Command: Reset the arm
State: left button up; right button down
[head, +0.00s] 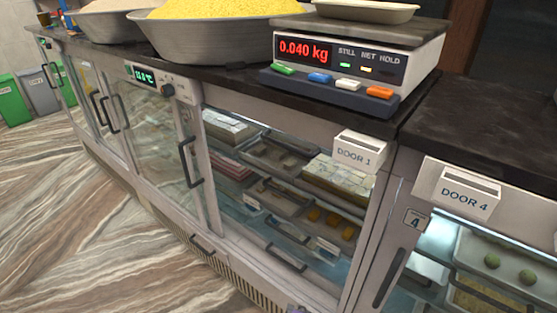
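Neither of my grippers can be made out in the head view. A small dark purplish bit shows at the bottom edge, too little to tell what it is. The dark counter (480,125) runs across the view above glass-fronted display cabinets. A scale (350,62) stands on the counter, reads 0.040 kg and carries a shallow pale dish (366,11). The cabinet doors that I can see look closed.
A large metal bowl of yellow grains (205,38) and another bowl (110,24) stand on the counter. DOOR 1 (358,153) and DOOR 4 (464,192) signs and door handles (190,160) stick out. Green bins (12,100) stand far left. The striped floor (75,220) is clear.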

pick_arm(q)
jog(key=w+r+t+p, duration=0.1)
jog(key=w+r+p, duration=0.2)
jog(key=r+p, duration=0.4)
notch_tip(320, 180, up, 2)
jog(key=shift+d+r, duration=0.25)
pick_arm(e)
jog(key=s+d+r+m, duration=0.2)
jog(key=s+d+m, duration=0.2)
jog(key=s, duration=0.5)
jog(key=s+d+r+m, duration=0.2)
jog(key=s+d+m, duration=0.3)
jog(key=s, duration=0.5)
jog(key=s+d+r+m+g+y, duration=0.1)
jog(key=s+d+m, duration=0.3)
jog(key=s, duration=0.6)
jog(key=shift+d+r, duration=0.3)
jog(key=shift+r, duration=0.3)
pick_arm(q)
jog(key=shift+w+d+r, duration=0.1)
jog(key=shift+w+d, duration=0.15)
jog(key=shift+w, duration=0.2)
